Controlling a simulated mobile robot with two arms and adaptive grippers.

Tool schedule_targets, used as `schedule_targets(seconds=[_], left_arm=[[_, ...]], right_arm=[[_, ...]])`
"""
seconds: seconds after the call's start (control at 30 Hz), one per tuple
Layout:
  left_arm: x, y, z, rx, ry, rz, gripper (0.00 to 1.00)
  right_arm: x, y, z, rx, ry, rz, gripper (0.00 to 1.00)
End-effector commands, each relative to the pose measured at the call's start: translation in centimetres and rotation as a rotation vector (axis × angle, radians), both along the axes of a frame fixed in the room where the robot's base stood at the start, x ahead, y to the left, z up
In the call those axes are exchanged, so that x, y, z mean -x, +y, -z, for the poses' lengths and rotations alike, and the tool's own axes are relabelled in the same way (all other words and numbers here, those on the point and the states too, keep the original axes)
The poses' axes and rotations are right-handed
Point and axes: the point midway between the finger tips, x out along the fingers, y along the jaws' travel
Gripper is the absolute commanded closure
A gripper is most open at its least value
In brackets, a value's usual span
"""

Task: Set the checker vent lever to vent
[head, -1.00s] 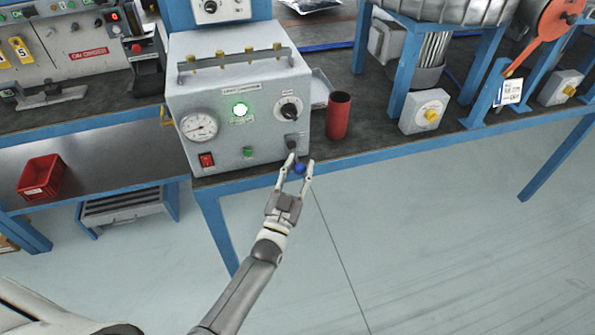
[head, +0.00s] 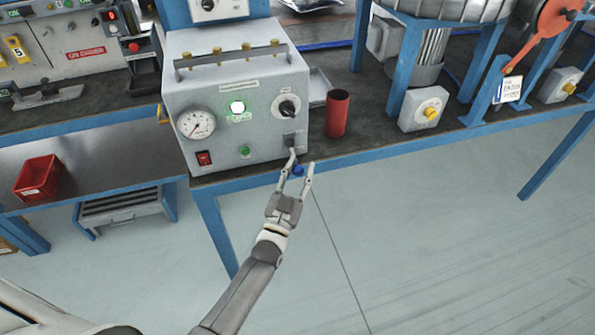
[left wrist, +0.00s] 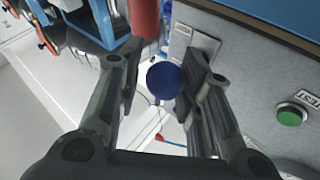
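The checker is a grey box (head: 222,150) on the bench, with a round gauge (head: 196,123), a lit green lamp (head: 237,107) and a black rotary knob (head: 287,107). Its vent lever is low on the right of the front and ends in a blue ball (head: 298,171). My left gripper (head: 297,167) is at the lever, with its fingers apart on either side of the ball. In the left wrist view the blue ball (left wrist: 165,80) is between the fingers, close to the right one, with a gap to the left one. My right gripper is not in view.
A red cylinder (head: 338,113) stands on the bench just right of the checker. A red switch (head: 204,158) and a green button (head: 245,151) are on the checker's front. A grey box with a yellow knob (head: 424,108) is farther right. The floor in front is clear.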

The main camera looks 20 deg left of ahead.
Motion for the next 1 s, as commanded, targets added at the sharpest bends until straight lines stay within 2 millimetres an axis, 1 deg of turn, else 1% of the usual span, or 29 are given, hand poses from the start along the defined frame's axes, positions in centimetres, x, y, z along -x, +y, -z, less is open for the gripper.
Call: schedule_targets(seconds=[0.03, 0.07, 0.1, 0.57, 0.67, 0.77, 0.87, 1.0], left_arm=[[-0.3, 0.2, -0.4, 0.001, -0.004, -0.003, 0.54], [-0.3, 0.3, -0.4, 0.001, -0.004, -0.003, 0.51], [-0.3, 0.3, -0.4, 0.002, -0.004, -0.004, 0.5], [-0.3, 0.7, -0.5, 0.001, -0.008, -0.011, 0.5], [0.0, 0.8, -0.4, 0.001, -0.007, -0.011, 0.5], [0.9, 0.8, 0.1, 0.001, -0.005, -0.011, 0.5], [2.5, 0.7, 0.7, 0.0, -0.001, -0.008, 0.5], [5.4, 0.6, 1.7, -0.002, -0.001, -0.005, 0.5]], right_arm=[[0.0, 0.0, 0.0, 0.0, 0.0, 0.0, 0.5], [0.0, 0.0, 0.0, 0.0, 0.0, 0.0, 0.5], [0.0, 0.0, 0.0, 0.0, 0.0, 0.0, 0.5], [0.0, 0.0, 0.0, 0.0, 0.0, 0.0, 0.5], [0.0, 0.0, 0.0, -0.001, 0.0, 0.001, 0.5], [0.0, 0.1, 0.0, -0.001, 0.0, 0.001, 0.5], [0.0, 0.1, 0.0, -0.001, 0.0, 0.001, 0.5], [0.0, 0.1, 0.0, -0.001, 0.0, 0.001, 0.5]])
